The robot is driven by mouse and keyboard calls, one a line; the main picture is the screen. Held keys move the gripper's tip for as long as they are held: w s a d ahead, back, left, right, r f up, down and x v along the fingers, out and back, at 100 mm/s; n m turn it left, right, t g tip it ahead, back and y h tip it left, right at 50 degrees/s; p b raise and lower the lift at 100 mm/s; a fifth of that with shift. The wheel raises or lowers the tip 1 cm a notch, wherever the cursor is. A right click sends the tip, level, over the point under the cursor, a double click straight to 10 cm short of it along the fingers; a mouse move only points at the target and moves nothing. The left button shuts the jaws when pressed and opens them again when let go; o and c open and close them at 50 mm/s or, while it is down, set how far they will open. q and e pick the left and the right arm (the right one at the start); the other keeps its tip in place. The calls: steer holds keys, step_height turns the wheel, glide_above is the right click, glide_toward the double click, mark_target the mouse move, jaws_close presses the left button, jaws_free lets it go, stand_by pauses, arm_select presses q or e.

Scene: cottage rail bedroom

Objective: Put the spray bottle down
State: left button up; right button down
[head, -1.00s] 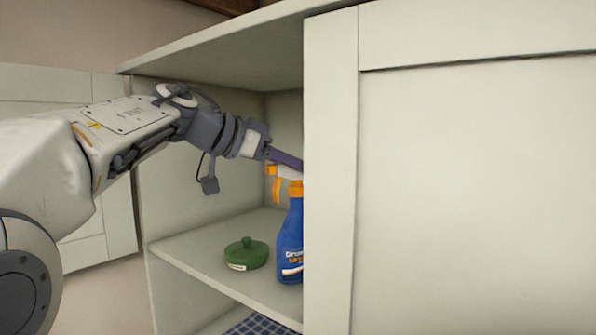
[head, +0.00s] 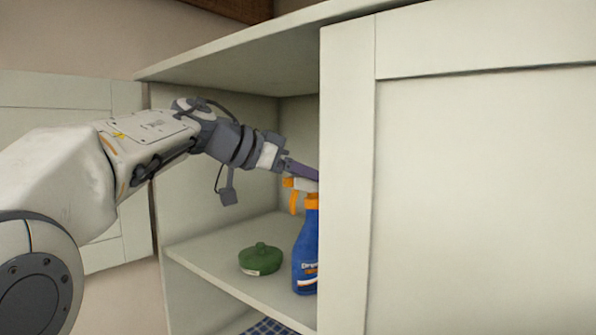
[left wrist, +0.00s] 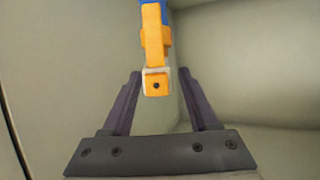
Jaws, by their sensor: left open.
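The spray bottle (head: 305,250) is blue with an orange and white trigger head. It stands upright on the cabinet shelf (head: 222,262), its right side hidden behind the sliding door. My left gripper (head: 312,172) is at the height of the spray head, and its fingertips are hidden by the door edge. In the left wrist view, the left gripper (left wrist: 157,90) is open, with a finger on each side of the spray head (left wrist: 155,50) and gaps between. My right gripper is not in view.
A green lidded dish (head: 261,260) sits on the shelf left of the bottle. The pale sliding door (head: 470,200) covers the right of the cabinet. A blue checked item (head: 265,327) lies on the level below.

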arm_select(q)
steer(key=b+v, duration=0.2)
steer(key=v, duration=1)
